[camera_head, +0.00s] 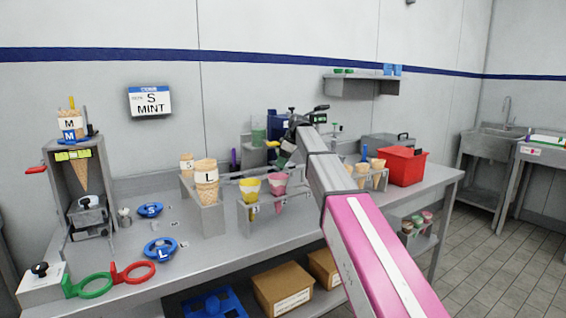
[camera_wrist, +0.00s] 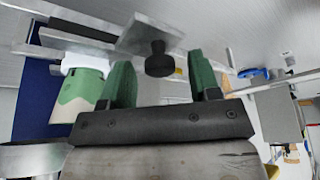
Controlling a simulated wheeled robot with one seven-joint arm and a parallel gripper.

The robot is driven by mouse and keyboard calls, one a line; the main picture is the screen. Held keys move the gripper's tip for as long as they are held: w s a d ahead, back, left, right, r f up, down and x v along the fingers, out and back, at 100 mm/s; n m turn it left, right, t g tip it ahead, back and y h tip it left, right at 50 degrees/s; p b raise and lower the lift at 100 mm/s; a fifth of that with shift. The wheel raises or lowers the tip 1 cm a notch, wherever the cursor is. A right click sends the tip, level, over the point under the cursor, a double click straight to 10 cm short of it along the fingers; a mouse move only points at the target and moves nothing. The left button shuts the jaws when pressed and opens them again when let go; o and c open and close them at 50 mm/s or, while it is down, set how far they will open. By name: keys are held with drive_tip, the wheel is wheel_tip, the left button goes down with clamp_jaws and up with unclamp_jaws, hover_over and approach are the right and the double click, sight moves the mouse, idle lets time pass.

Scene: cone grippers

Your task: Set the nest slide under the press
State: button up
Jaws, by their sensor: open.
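In the wrist view, a flat metal plate with a black round knob (camera_wrist: 158,62), which looks like the nest slide, lies just beyond my gripper (camera_wrist: 162,80). My gripper's green fingers stand apart on either side of the knob, and nothing is clearly held. I cannot tell whether the fingers touch it. A dark blue upright panel (camera_wrist: 43,85), possibly part of the press, stands at left. A blue machine (camera_head: 279,122), likely the press, stands at the back of the bench in the head view. My gripper (camera_head: 285,153) is in front of it, partly hiding it and the slide.
A green-and-white cup (camera_wrist: 80,92) is close beside the left finger. In the head view, cone racks (camera_head: 203,210) stand left of my arm, and a red bin (camera_head: 402,166) stands right. A metal stand with a cone (camera_head: 81,172) is at far left.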

clamp_jaws()
drive_tip(key=shift+w+d, duration=0.55)
drive_tip(key=shift+d, duration=0.25)
drive_tip(key=shift+w+d, duration=0.5)
drive_tip(key=shift+d, duration=0.3)
unclamp_jaws()
drive_tip(key=shift+d+r, duration=0.1)
drive_tip(key=s+d, duration=0.2)
drive_tip(key=d, duration=1)
drive_tip(key=shift+s+r, duration=0.2)
drive_tip(key=shift+r, duration=0.25)
